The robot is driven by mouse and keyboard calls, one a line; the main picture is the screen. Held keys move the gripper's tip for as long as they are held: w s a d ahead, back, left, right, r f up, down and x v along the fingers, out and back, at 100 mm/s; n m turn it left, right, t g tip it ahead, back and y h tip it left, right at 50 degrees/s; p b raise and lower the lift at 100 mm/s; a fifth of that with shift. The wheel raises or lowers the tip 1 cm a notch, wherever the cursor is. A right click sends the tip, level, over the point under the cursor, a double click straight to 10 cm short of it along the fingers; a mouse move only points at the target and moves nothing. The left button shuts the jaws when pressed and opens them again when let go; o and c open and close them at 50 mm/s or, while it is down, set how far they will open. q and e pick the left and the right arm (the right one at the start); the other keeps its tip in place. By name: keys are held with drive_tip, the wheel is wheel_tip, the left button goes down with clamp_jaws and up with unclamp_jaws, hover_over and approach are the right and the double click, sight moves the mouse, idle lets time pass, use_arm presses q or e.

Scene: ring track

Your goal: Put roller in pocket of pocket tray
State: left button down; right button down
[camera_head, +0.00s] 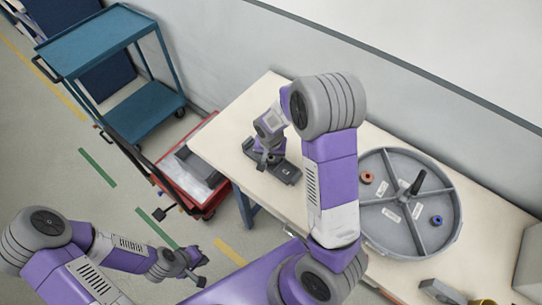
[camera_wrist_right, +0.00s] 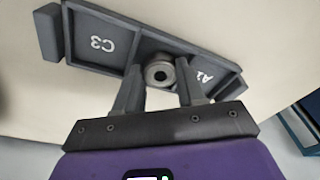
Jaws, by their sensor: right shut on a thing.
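The pocket tray (camera_head: 288,173) is dark grey and lies near the left end of the cream table. In the right wrist view the tray (camera_wrist_right: 88,42) shows pockets marked C3 and another partly hidden label. My right gripper (camera_head: 266,163) is low over the tray. In the wrist view the gripper (camera_wrist_right: 158,88) is shut on the roller (camera_wrist_right: 158,74), a small grey cylinder with a hole in its end. The roller is over the middle of the tray; I cannot tell whether it touches the pocket floor. My left gripper (camera_head: 198,271) is open and empty over the floor, away from the table.
A round grey divided tray (camera_head: 452,228) holds an orange ring (camera_head: 367,177), a blue ring (camera_head: 436,220) and a black handle. A red cart (camera_head: 207,196) stands beside the table's left end, a blue trolley (camera_head: 98,45) behind it. The wall borders the table's back.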

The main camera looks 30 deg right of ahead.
sight(270, 161)
drive_tip(key=shift+s+f, duration=0.3)
drive_tip(key=shift+f, duration=0.4)
drive_tip(key=c, duration=0.7)
unclamp_jaws()
drive_tip(key=shift+s, duration=0.1)
drive_tip(key=shift+r, duration=0.25)
drive_tip(key=r+p, duration=0.1)
drive_tip(key=r, duration=0.3)
drive_tip(key=r+p, duration=0.1)
drive_tip(key=r, duration=0.3)
drive_tip(key=r+p, duration=0.1)
drive_tip(key=r, duration=0.3)
drive_tip(key=shift+s+a+r, duration=0.15)
drive_tip(key=shift+a+r, duration=0.2)
drive_tip(key=shift+a, duration=0.05)
